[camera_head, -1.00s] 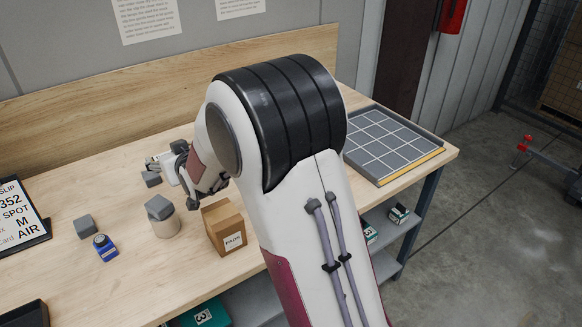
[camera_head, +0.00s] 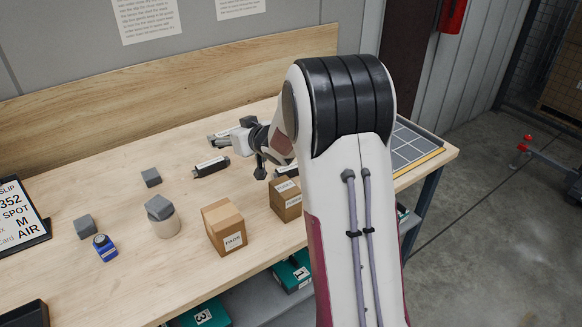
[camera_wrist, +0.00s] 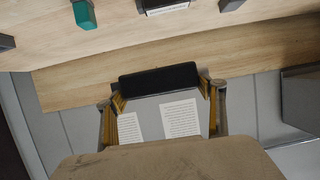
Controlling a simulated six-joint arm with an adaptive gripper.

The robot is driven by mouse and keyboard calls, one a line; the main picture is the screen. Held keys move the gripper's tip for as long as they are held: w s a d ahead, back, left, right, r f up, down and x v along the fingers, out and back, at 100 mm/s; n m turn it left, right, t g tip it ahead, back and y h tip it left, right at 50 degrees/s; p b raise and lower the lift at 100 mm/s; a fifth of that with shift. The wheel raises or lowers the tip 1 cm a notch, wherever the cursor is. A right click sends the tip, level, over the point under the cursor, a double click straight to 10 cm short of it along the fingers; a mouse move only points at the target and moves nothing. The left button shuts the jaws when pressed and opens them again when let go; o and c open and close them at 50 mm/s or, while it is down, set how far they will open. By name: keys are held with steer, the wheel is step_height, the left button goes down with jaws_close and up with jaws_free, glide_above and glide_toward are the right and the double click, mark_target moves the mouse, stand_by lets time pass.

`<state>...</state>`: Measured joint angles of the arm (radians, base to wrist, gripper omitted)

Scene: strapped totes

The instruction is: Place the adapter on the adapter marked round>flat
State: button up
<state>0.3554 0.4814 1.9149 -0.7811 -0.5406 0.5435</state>
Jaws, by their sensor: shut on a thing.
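My gripper (camera_wrist: 160,92) is shut on a black, bar-shaped piece (camera_wrist: 158,80), which I take to be the adapter; it spans the two fingertips. In the head view my gripper (camera_head: 224,139) is above the back of the bench, and the held piece is hard to make out. A black piece with a white label (camera_head: 210,167) lies on the bench in front of the gripper, apart from it. It also shows at the top edge of the wrist view (camera_wrist: 165,5). Its label is too small to read, so I cannot tell if it says round>flat.
Grey blocks (camera_head: 150,177) (camera_head: 86,227) and a cream cylinder (camera_head: 165,226) topped by a grey block stand left. A blue item (camera_head: 105,248) and cardboard boxes (camera_head: 223,228) (camera_head: 285,200) are nearer the front. A gridded tray (camera_head: 412,148) is at right. A teal piece (camera_wrist: 84,14) shows in the wrist view.

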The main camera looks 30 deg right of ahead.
glide_above(290, 166)
step_height(290, 166, down, 2)
steer(key=shift+f+m+h, duration=0.1)
steer(key=shift+m+h, duration=0.2)
steer(key=shift+h, duration=0.1)
steer(key=shift+f, duration=3.1)
steer(key=shift+f, duration=1.9)
steer(key=shift+f, duration=0.1)
steer(key=o, duration=0.8)
steer(key=shift+o, duration=0.4)
